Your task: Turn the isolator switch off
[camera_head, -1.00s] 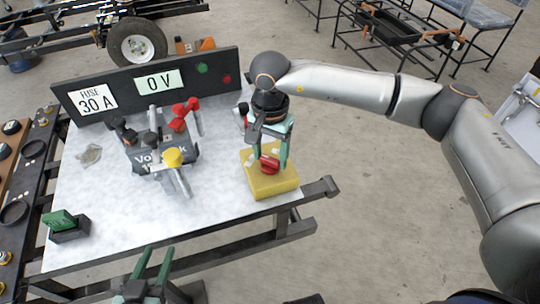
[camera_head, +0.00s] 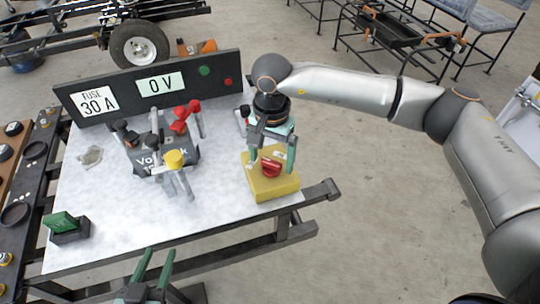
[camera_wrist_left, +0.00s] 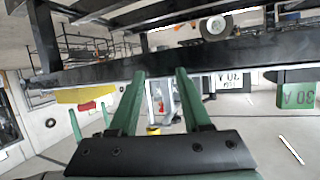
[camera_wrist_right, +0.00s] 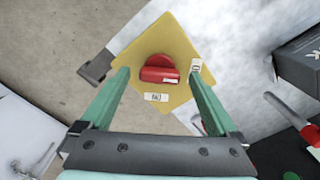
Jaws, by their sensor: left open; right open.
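The isolator switch is a yellow box (camera_head: 278,187) with a red knob (camera_head: 271,169) on top, at the table's right front corner. In the right wrist view the knob (camera_wrist_right: 158,70) has its raised bar lying crosswise, with a white mark near its right end. An "ON" label (camera_wrist_right: 156,97) is below the knob; another small label (camera_wrist_right: 196,66) is to its right. My right gripper (camera_head: 271,161) is open above the box, with one finger on each side of the knob, seemingly apart from it. My left gripper (camera_head: 158,253) is open and empty, below the table's front edge.
A black panel (camera_head: 120,94) with "FUSE 30 A" and "0 V" signs stands along the table's back. A grey block (camera_head: 160,160) with red, black and yellow-topped parts sits mid-table. A green card (camera_head: 60,222) in a black holder is front left. The table's front middle is clear.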

